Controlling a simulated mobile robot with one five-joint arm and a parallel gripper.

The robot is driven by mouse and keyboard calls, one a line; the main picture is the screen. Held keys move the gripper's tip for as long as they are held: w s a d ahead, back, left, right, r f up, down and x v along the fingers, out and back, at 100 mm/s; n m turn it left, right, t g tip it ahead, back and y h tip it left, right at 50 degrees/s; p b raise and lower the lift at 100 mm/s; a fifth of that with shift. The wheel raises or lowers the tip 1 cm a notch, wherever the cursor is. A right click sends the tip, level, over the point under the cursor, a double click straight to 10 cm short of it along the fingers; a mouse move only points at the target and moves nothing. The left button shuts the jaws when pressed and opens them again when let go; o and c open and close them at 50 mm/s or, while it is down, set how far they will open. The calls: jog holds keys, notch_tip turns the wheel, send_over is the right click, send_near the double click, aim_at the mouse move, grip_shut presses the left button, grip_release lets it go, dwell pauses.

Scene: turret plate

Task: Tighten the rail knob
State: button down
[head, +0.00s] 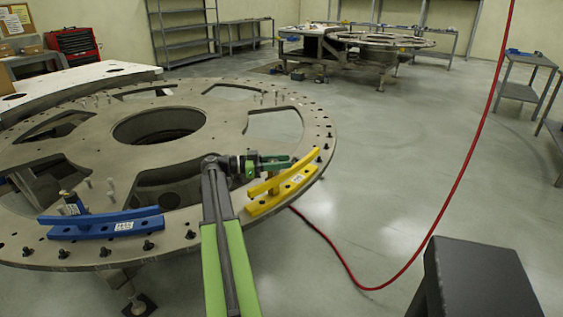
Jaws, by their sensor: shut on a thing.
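The yellow rail (298,178) lies near the right rim of the round grey turret plate (215,103), with a raised, tilted upper bar and a white label on its base. My gripper (286,161) has green fingers and reaches in from the left, just above the rail's middle. It is shut on the rail knob, which the fingers and rail mostly hide.
The plate has a large centre hole, several wide cutouts, and dark bolts along its rim. A red hose (460,165) hangs at right and runs along the floor to the plate. A dark block (480,280) stands at the front right. Open floor (420,130) lies right of the plate.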

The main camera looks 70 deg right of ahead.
jog(key=shift+s+a+m+g+y, duration=0.15)
jog(key=shift+m+g+y, duration=0.2)
jog(key=shift+m+y, duration=0.45)
jog(key=shift+w+a+m+g+y, duration=0.1)
jog(key=shift+m+g+y, duration=0.35)
jog(key=shift+y, duration=0.65)
jog(key=c, duration=1)
grip_release()
jog(key=shift+o, duration=0.2)
jog(key=shift+a, duration=0.1)
